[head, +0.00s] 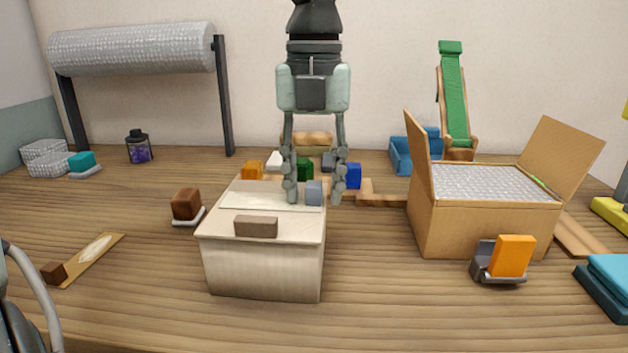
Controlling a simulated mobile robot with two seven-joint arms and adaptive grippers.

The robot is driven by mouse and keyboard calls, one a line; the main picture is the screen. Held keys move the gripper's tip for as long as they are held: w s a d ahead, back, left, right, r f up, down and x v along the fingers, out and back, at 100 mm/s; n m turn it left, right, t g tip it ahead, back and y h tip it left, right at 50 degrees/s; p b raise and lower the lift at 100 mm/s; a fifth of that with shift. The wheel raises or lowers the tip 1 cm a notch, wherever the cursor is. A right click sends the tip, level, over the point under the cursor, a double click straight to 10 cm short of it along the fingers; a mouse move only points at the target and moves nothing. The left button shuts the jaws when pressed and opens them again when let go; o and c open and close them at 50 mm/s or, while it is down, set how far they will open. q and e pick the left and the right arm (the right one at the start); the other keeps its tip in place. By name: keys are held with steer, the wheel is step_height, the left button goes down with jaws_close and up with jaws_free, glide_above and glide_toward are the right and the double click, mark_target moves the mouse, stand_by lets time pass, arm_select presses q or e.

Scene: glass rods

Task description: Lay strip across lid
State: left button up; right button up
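A pale beige box (262,265) stands at centre with its flat lid (222,224) closed; a thin line crosses the lid. A brown block (256,227) sits at its front edge and a small grey block (314,192) at its right side. My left gripper (314,198) hangs from above with its fingers apart, one on each side of the grey block in the picture, with gaps showing. Contact is not clear. A flat tan strip (108,245) with a pale oval and a brown end block lies on the table at left. I cannot tell if it is the task's strip. My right gripper is not in view.
An open cardboard box (480,228) with bubble wrap inside stands at right. An orange block (513,256) on a dark base is before it. A brown block (186,204) on a pale base is left of the beige box. Several coloured blocks lie behind. The front table is mostly clear.

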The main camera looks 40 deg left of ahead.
arm_select(q)
steer(key=shift+r, duration=0.15)
steer(key=shift+r, duration=0.3)
step_height(320, 180, up, 11)
steer(key=shift+r+p, duration=0.2)
steer(key=shift+p, duration=0.1)
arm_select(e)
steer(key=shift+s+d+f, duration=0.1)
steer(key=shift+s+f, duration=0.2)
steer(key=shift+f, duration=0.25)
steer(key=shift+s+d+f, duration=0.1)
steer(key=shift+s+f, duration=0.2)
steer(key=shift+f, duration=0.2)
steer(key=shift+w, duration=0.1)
